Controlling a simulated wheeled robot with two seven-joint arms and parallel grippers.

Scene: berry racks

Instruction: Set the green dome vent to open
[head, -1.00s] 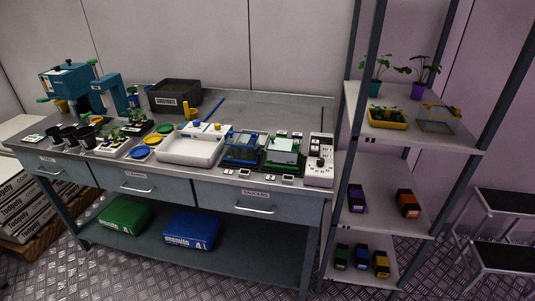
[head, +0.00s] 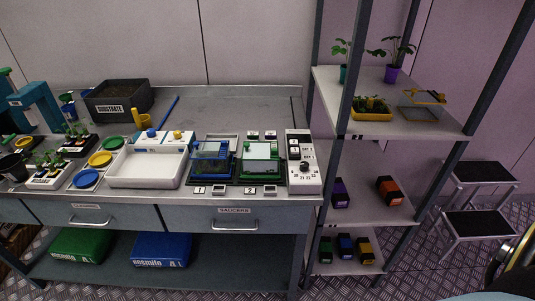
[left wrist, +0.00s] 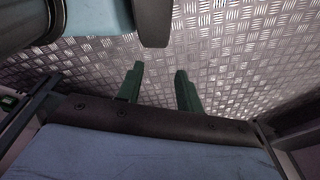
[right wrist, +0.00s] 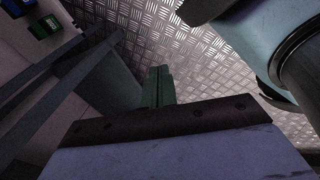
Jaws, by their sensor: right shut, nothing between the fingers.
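The green dome (head: 260,160), a clear box with a green frame, stands on the bench toward its right end. The state of its vent is too small to tell. A similar blue dome (head: 212,160) stands just left of it. My left gripper (left wrist: 158,88) shows in the left wrist view with its two green fingers apart and nothing between them, above the metal floor. My right gripper (right wrist: 159,84) shows in the right wrist view with its fingers together and empty. Neither gripper is in the head view; both are away from the dome.
A white control panel (head: 302,160) with a dial stands right of the green dome. A white tray (head: 148,173) stands left of the domes. A grey shelf rack (head: 390,125) with plants and a yellow-framed dome (head: 423,101) stands at right. Step stools (head: 481,225) are on the floor.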

